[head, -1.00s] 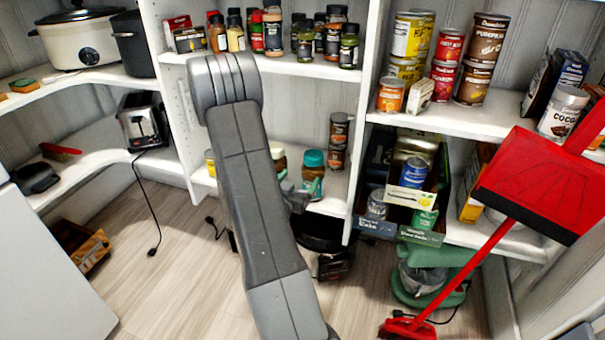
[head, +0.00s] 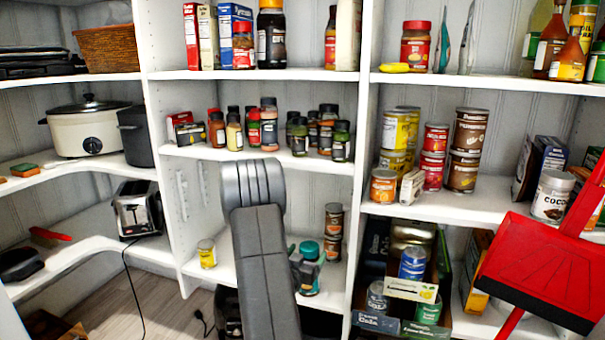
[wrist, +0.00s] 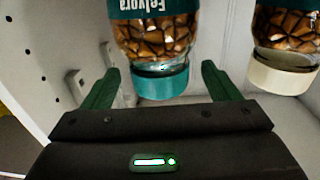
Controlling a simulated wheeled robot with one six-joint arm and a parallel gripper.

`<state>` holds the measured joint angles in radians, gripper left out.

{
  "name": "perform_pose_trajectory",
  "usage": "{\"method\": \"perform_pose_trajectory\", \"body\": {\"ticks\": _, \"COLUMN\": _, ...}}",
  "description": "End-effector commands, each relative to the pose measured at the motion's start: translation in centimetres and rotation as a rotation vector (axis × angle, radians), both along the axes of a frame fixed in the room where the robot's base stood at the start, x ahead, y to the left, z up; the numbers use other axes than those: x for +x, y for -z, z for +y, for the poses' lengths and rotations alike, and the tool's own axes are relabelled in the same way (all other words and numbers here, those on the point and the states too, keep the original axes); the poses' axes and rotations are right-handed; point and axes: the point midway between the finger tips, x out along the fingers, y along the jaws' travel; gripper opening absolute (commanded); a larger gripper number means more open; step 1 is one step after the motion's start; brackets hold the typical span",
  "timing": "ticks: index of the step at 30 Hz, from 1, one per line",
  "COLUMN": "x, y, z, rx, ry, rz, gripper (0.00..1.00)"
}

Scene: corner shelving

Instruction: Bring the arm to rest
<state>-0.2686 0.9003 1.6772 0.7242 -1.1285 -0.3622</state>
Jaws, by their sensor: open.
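My gripper (wrist: 158,85) is open, with its two green fingers apart. In the wrist view, a jar with a teal lid (wrist: 160,80) and brown contents shows upside down, its lid in the gap between the fingertips. I cannot tell whether the fingers touch it. In the head view, the teal-lidded jar (head: 309,250) stands on the lower middle shelf. My gripper there is a dark shape at the jar's left, partly hidden by my grey arm, which rises from the bottom edge and bends in front of the shelves.
A jar with a cream lid (wrist: 285,75) stands close by in the wrist view. Cans (head: 333,220) stand right of the teal-lidded jar, a small yellow can (head: 207,253) to the left. Spice jars (head: 269,125) line the shelf above. A red dustpan (head: 535,270) is at right.

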Motion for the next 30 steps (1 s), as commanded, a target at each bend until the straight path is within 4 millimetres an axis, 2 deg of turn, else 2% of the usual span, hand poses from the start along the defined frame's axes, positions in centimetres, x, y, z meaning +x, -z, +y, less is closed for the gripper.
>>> {"method": "perform_pose_trajectory", "body": {"ticks": 3, "x": 1.8, "y": 0.1, "z": -0.8, "rx": 0.001, "ry": 0.002, "rz": -0.002, "gripper": 0.82}}
{"method": "perform_pose_trajectory", "body": {"ticks": 10, "x": 3.5, "y": 0.0, "z": -1.4, "rx": 0.0, "ry": 0.0, "rz": 0.0, "gripper": 0.82}}
{"method": "perform_pose_trajectory", "body": {"ticks": 23, "x": 3.6, "y": -0.2, "z": -1.4, "rx": 0.0, "ry": -0.002, "rz": 0.001, "gripper": 0.82}}
{"method": "perform_pose_trajectory", "body": {"ticks": 30, "x": 3.4, "y": -2.5, "z": -1.0, "rx": 0.0, "ry": -0.035, "rz": 0.009, "gripper": 0.82}}
